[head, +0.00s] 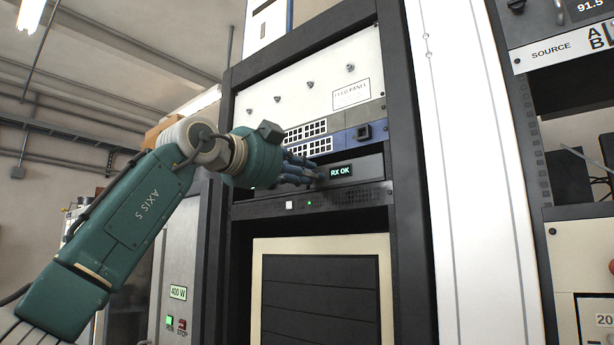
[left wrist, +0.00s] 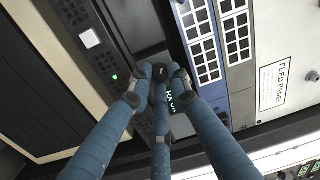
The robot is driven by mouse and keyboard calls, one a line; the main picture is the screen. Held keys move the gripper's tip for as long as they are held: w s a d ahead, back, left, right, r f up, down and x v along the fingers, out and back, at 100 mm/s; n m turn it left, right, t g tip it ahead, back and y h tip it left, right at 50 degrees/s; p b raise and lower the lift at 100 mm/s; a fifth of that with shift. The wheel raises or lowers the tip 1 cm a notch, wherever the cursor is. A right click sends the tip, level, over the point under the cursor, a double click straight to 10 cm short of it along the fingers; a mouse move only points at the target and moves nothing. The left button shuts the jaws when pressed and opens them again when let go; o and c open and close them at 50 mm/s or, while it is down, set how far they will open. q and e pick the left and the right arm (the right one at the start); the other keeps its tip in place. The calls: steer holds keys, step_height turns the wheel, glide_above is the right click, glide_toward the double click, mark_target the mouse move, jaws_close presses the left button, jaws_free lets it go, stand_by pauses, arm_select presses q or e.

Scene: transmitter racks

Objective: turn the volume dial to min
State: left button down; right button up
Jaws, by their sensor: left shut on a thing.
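The volume dial (left wrist: 160,72) is a small black round knob with a pale mark, seen between my fingertips in the left wrist view. It sits on a dark rack unit (head: 366,170) beside a small display reading "RX OK" (head: 341,170). My left gripper (head: 312,174) reaches in from the left in the head view, and its blue fingers are closed around the dial. In the left wrist view the fingertips (left wrist: 158,82) touch the dial's sides. In the head view the fingers hide the dial. My right gripper is in neither view.
Above the unit are a blue panel (head: 345,140) with square ports and a white feed panel (head: 310,85) with several small knobs. Below is a perforated strip (head: 345,197) with a white button and a green light. A white post (head: 440,120) stands to the right.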

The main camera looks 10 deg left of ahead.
arm_select(q)
steer(key=shift+d+f, duration=0.1)
steer(key=shift+f, duration=0.05)
steer(key=c, duration=1.9)
jaws_free()
steer(key=shift+s, duration=0.1)
steer(key=v, duration=1.2)
